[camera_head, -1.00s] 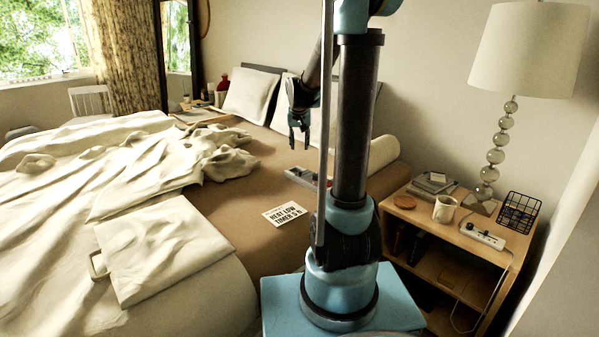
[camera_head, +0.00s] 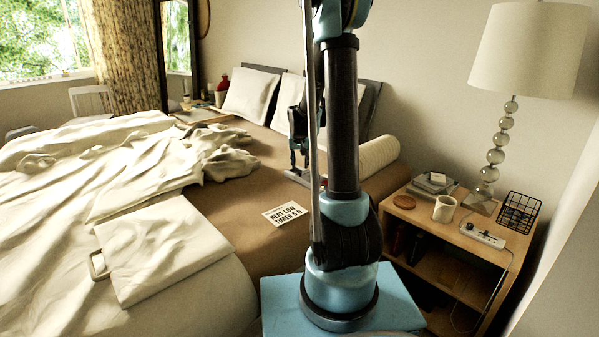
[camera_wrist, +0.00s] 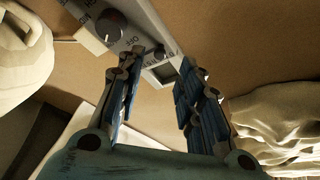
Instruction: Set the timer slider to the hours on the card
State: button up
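The card (camera_head: 284,214) lies on the brown bed cover; it reads "HEAT LOW" and "TIMER", then a small number that looks like 5, and H. The grey controller (camera_head: 292,176) lies farther back on the bed, mostly hidden behind my arm. In the wrist view the controller (camera_wrist: 128,38) shows a round black knob (camera_wrist: 111,25), "OFF" lettering, a smaller dark control (camera_wrist: 159,52) and a dark window. I cannot tell which part is the timer slider. My gripper (camera_head: 299,164) is just above the controller. Its blue fingers (camera_wrist: 157,75) are apart with nothing held between them.
Rumpled white bedding (camera_head: 110,180) covers the left of the bed. A bolster (camera_head: 378,157) and pillows (camera_head: 250,94) lie at the back. The nightstand (camera_head: 445,238) on the right holds a mug (camera_head: 444,209), a lamp and a power strip. The bed around the card is clear.

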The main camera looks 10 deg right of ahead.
aim_at(300, 172)
jog(key=shift+x, duration=2.8)
grip_shut()
